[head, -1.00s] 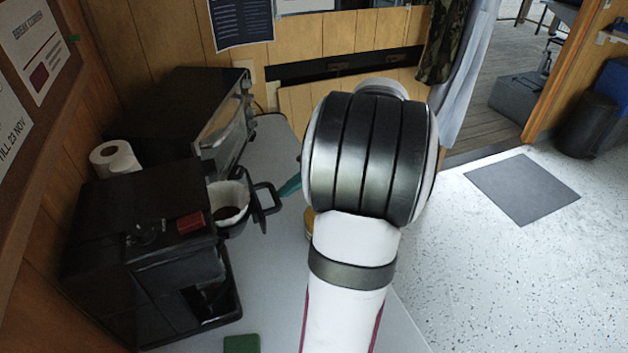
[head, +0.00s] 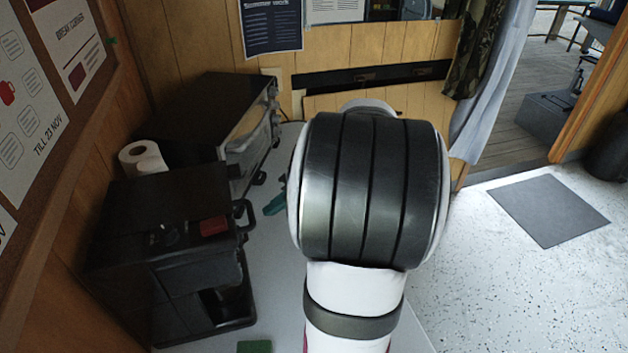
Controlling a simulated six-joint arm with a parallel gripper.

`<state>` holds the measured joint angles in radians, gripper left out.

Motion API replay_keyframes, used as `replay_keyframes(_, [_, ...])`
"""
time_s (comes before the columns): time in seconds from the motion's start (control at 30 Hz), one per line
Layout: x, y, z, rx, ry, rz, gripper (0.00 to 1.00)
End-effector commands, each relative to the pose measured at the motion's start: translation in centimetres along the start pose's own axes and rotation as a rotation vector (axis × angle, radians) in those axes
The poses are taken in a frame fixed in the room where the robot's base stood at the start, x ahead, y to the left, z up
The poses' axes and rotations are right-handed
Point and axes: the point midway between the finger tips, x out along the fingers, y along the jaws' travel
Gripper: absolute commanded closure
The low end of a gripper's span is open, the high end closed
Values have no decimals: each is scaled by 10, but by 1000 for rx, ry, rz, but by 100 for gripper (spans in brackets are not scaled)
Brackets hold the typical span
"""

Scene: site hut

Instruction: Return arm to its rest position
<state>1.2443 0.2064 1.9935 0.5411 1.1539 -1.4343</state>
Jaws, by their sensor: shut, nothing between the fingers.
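My arm fills the middle of the head view, its white and dark links rising from the bottom edge. My gripper is not visible; the large dark-banded joint covers the area beyond it. The black coffee maker (head: 165,255) stands on the left of the pale counter (head: 285,320). Its filter basket handle (head: 243,214) sits close against the machine's right side, and no white filter shows. A teal object (head: 275,204) lies on or over the counter between the coffee maker and my arm, partly hidden.
A toaster oven (head: 215,125) stands behind the coffee maker, with a paper roll (head: 143,158) beside it. A green block (head: 254,346) lies at the counter's front. Notice boards line the left wall. A grey mat (head: 548,210) lies on the open floor at right.

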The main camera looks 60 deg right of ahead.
Motion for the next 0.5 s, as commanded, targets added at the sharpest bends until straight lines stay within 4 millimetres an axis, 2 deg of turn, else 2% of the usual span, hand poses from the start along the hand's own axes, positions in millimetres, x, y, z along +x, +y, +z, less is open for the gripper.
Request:
replay_keyframes(0.03, [-6, 16, 1, 5, 3, 7, 100])
replay_keyframes(0.07, [-12, 21, 0, 3, 7, 10, 100])
replay_keyframes(0.2, [-59, 19, 0, -4, 8, 15, 100])
replay_keyframes(0.3, [-84, 19, 0, -3, 7, 16, 100])
replay_keyframes(0.4, [-99, 19, 0, -5, 5, 14, 100])
replay_keyframes(0.5, [-107, 18, 0, -3, 4, 13, 100])
